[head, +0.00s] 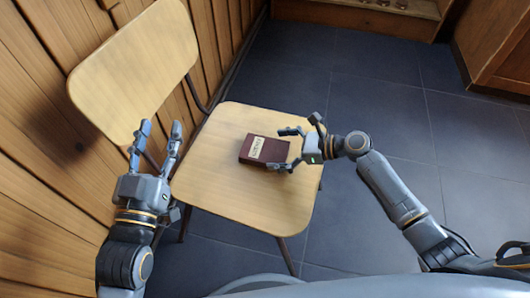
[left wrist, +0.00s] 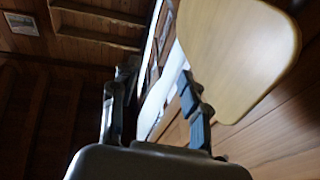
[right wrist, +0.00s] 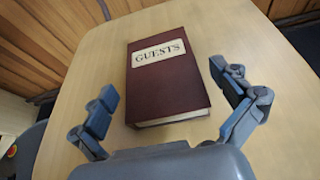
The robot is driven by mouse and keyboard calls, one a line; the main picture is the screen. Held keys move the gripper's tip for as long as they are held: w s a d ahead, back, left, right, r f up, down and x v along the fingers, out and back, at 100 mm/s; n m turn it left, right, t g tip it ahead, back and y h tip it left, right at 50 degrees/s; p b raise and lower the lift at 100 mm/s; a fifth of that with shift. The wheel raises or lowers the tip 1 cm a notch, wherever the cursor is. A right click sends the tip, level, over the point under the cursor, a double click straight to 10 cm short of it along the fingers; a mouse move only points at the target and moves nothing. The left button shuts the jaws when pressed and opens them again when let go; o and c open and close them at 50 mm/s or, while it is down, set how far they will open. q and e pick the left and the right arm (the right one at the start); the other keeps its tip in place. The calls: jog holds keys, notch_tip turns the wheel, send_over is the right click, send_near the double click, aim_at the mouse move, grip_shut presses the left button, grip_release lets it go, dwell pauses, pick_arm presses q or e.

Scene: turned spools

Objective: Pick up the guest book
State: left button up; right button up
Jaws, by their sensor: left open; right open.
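The guest book (head: 263,150) is a dark red book with a cream label, lying flat on the seat of a wooden chair (head: 215,185). In the right wrist view the book (right wrist: 165,88) shows its label reading "GUESTS" and its pale page edge. My right gripper (head: 282,150) is open at the book's right end, its fingers spread to either side of that end. In the right wrist view its fingers (right wrist: 170,105) stand apart, with the book's near edge between and beyond them. My left gripper (head: 157,130) is open and empty, pointing up near the chair's backrest, away from the book.
The chair's backrest (head: 135,70) rises at the upper left, close to my left gripper. A wood-panelled wall (head: 40,150) runs along the left. Wooden cabinets (head: 500,50) stand at the upper right. The dark tiled floor (head: 400,110) right of the chair is clear.

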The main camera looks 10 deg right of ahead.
aim_at(268, 150)
jog(key=b+x, duration=0.1)
jog(key=x, duration=0.2)
jog(key=shift+a+f, duration=0.1)
jog(key=shift+f, duration=0.1)
jog(key=shift+w+a, duration=0.1)
jog(key=shift+a, duration=0.15)
pick_arm(q)
notch_tip(268, 150, up, 6)
jog(key=s+t+h, duration=0.1)
jog(key=s+t, duration=0.1)
jog(key=t, duration=0.2)
jog(key=shift+s+d+r+h, duration=0.15)
jog(key=shift+s+r+h, duration=0.05)
jog(key=shift+h, duration=0.1)
pick_arm(e)
jog(key=c, duration=1.2)
